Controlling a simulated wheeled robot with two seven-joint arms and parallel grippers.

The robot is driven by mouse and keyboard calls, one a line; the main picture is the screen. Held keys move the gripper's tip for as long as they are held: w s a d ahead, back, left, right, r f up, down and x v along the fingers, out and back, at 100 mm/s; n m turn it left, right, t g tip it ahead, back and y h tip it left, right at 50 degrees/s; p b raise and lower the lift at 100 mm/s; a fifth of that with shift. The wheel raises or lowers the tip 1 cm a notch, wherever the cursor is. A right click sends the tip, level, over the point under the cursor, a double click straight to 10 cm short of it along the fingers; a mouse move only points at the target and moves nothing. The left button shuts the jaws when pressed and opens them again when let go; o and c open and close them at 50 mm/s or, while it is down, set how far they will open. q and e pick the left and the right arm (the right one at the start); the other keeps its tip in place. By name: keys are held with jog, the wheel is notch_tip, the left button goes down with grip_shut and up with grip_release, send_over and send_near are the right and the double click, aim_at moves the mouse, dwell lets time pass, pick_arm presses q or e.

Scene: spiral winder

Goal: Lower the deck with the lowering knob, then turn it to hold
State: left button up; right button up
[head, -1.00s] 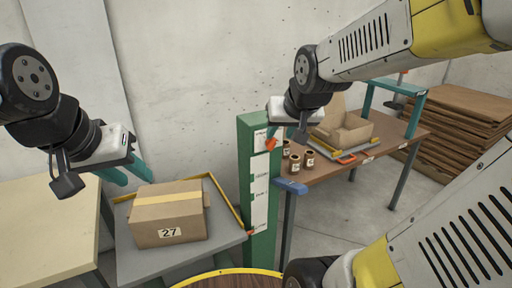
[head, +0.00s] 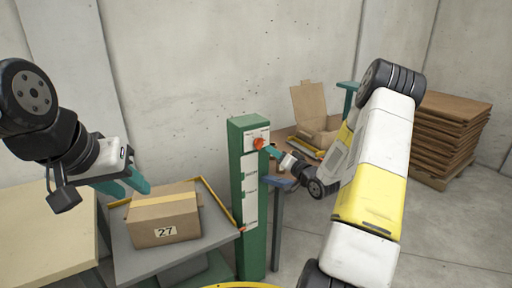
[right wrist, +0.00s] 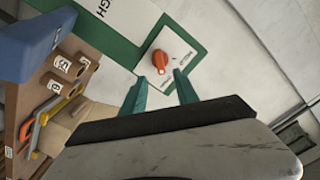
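The lowering knob (head: 259,143) is orange-red and sits on a white plate near the top of the green post (head: 252,258). In the right wrist view the knob (right wrist: 160,61) lies just beyond and between the teal fingertips of my right gripper (right wrist: 160,84), which are apart with nothing between them. In the head view my right gripper (head: 270,151) is at the knob's right side. The grey deck (head: 150,265) is left of the post and carries a cardboard box (head: 165,225) marked 27. My left gripper (head: 138,184) hangs above the box's left side, its teal fingers apart and empty.
A cream table (head: 45,230) stands left of the deck. Behind my right arm is a workbench with an open carton (head: 318,125); its cans show in the right wrist view (right wrist: 62,64). Stacked brown sheets (head: 450,130) stand at the right. Floor is clear at the far right.

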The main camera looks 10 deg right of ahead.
aim_at(263, 144)
jog(key=x, duration=0.7)
jog(key=shift+w+a, duration=0.15)
jog(key=shift+w, duration=0.15)
jog(key=shift+c, duration=0.3)
grip_shut()
